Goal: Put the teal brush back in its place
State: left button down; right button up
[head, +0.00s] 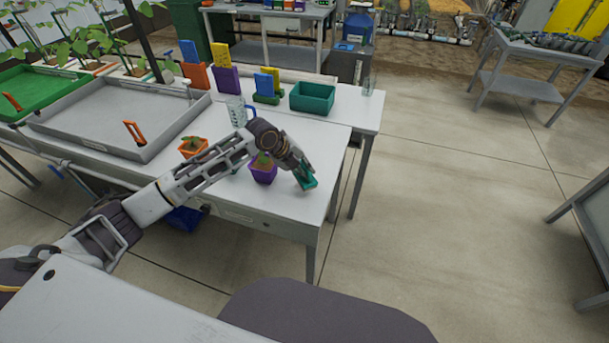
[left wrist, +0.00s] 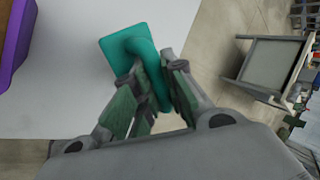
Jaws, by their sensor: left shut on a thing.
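My left gripper (head: 299,172) is above the front right corner of the white table, beside a purple pot. It is shut on the teal brush (head: 309,183). In the left wrist view, the brush (left wrist: 128,45) shows a flat rectangular part and a curved handle. The handle runs between the fingers of my left gripper (left wrist: 157,65). The brush is over or near the table edge; I cannot tell whether it touches the tabletop. My right gripper is in neither view.
A purple pot (head: 262,174) and an orange pot (head: 192,149) hold seedlings. A jug with a blue handle (head: 238,112), a teal bin (head: 312,100) and a clear glass (head: 369,84) stand behind. A grey tray (head: 75,142) lies left.

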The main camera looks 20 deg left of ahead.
pick_arm(q)
jog(key=shift+f, duration=1.7)
jog(key=shift+f, duration=0.1)
jog(key=c, duration=1.5)
grip_release()
jog(key=shift+f, duration=0.1)
jog(key=shift+v, duration=6.15)
jog(key=shift+w+d, duration=0.1)
